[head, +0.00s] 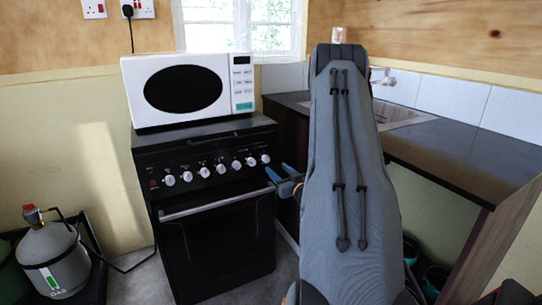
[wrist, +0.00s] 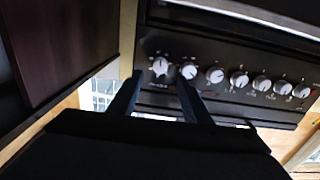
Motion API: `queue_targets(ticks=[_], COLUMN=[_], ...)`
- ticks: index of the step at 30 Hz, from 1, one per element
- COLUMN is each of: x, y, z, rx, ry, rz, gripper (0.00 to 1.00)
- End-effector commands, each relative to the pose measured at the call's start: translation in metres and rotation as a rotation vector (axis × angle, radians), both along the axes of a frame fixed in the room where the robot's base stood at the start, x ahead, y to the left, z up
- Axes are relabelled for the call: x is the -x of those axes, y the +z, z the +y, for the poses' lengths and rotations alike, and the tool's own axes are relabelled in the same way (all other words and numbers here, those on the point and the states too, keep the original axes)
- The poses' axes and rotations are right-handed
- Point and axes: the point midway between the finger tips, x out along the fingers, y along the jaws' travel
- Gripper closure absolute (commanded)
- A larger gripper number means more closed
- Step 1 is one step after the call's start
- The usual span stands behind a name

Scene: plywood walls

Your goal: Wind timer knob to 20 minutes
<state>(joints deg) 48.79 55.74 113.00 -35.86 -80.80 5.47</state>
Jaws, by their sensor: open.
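The black cooker (head: 220,230) has a row of several white knobs across its front panel. The end knob (head: 265,158) at the right of the row is nearest my gripper (head: 277,171); it shows at the left of the row in the wrist view (wrist: 160,66). My gripper is open and empty. In the wrist view its two dark blue fingers (wrist: 158,77) appear on either side of this knob, apart from each other. I cannot tell if they touch it. The dial markings are too small to read, so its setting and the timer label are unclear.
A white microwave (head: 190,85) stands on the cooker. The oven handle (head: 215,204) runs below the knobs. A dark counter (head: 465,145) with a sink is at the right, close to my arm. A grey gas cylinder (head: 52,255) stands on the left.

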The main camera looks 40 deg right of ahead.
Motion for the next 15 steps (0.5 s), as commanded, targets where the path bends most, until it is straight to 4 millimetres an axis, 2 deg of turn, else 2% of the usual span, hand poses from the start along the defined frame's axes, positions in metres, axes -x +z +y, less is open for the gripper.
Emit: queue_targets(ticks=[5, 15], x=[-0.011, -0.060], y=[-0.001, -0.001], z=[-0.002, -0.014], rx=[-0.021, -0.018], ry=[0.000, 0.000], rz=[-0.007, -0.007], gripper=[0.56, 0.56])
